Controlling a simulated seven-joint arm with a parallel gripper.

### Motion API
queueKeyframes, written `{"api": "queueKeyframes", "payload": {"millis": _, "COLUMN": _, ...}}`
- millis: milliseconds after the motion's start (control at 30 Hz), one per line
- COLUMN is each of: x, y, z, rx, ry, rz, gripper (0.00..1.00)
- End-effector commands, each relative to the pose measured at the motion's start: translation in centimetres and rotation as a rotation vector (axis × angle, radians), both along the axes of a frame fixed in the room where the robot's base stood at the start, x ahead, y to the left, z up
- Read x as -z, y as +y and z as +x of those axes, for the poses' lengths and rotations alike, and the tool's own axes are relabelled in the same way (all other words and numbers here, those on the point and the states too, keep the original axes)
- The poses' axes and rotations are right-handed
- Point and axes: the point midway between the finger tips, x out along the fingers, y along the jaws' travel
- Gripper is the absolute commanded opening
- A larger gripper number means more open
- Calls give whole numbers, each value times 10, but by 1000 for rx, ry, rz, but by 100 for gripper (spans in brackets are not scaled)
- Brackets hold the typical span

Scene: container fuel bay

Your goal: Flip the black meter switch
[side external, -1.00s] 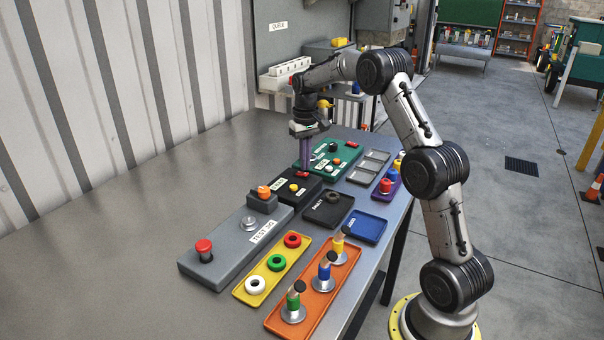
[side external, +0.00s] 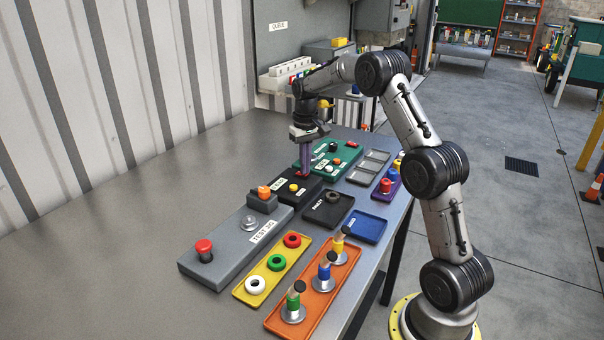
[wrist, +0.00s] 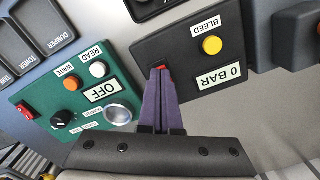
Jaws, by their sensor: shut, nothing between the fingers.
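The black meter is a box in the side view (side external: 310,188), and it also shows in the wrist view (wrist: 185,32). It has a yellow button marked BLEED (wrist: 211,45) and a display reading 0 BAR (wrist: 222,76). Its red switch (wrist: 162,68) is mostly hidden behind my fingertips in the wrist view. My gripper (wrist: 160,74) is shut and empty, with its purple fingers pointing at the switch. In the side view my gripper (side external: 304,173) is right at the switch end of the meter. I cannot tell whether it touches.
A green panel (wrist: 50,92) with an OFF display, knob, buttons and its own red switch lies beside the meter. The grey test jig (side external: 228,250), a black tray (side external: 322,218), a blue tray (side external: 364,230) and a yellow tray (side external: 262,288) stand nearby. The table's left side is clear.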

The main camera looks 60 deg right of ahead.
Motion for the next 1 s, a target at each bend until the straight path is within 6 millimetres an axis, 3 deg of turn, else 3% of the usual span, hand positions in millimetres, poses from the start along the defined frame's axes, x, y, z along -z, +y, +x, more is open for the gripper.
{"api": "queueKeyframes", "payload": {"millis": 367, "x": 0, "y": 0, "z": 0, "rx": 0, "ry": -1, "rz": -1, "gripper": 0}}
{"api": "queueKeyframes", "payload": {"millis": 1000, "x": -47, "y": 0, "z": 0, "rx": 0, "ry": -2, "rz": -1, "gripper": 0}}
